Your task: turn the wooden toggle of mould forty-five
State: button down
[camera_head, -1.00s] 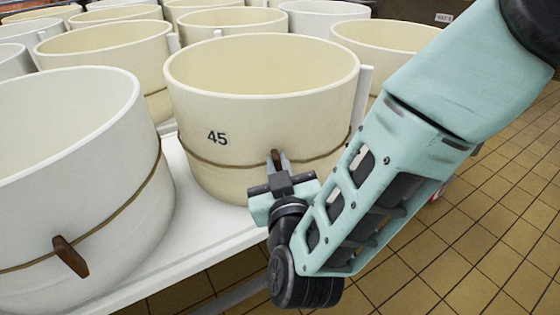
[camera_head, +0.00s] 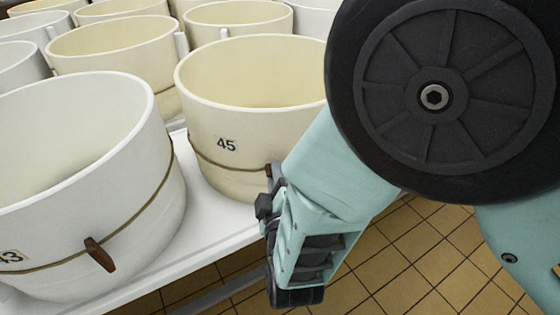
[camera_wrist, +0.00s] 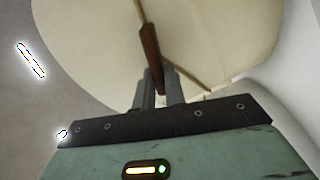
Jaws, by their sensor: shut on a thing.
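Mould forty-five (camera_head: 232,170) is a cream round tub with a "45" label, on the white table, with a cord around its wall. Its wooden toggle (camera_head: 268,171) shows as a small brown bit beside my gripper (camera_head: 273,180) in the head view. In the wrist view the brown toggle (camera_wrist: 151,55) lies along the cord line, tilted slightly. My gripper (camera_wrist: 160,88) is shut on the toggle's near end, in front of the mould wall. My arm hides the mould's right side in the head view.
A white mould (camera_head: 80,190) with its own brown toggle (camera_head: 100,254) stands close at left. Several more moulds (camera_head: 110,50) fill the table behind. The white table edge (camera_head: 215,240) runs in front, with tiled floor (camera_head: 400,260) beyond it.

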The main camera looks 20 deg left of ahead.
jog(key=shift+f+n+p, duration=0.2)
jog(key=shift+n+p, duration=0.5)
jog(key=shift+n, duration=0.4)
jog(key=shift+f+n+p, duration=0.15)
jog(key=shift+n+p, duration=0.5)
jog(key=shift+n, duration=0.45)
jog(key=shift+f, duration=0.1)
jog(key=c, duration=1.5)
grip_release()
jog(key=shift+o, duration=0.2)
jog(key=p+v, duration=0.1)
jog(key=v, duration=1.6)
jog(key=shift+s, duration=0.25)
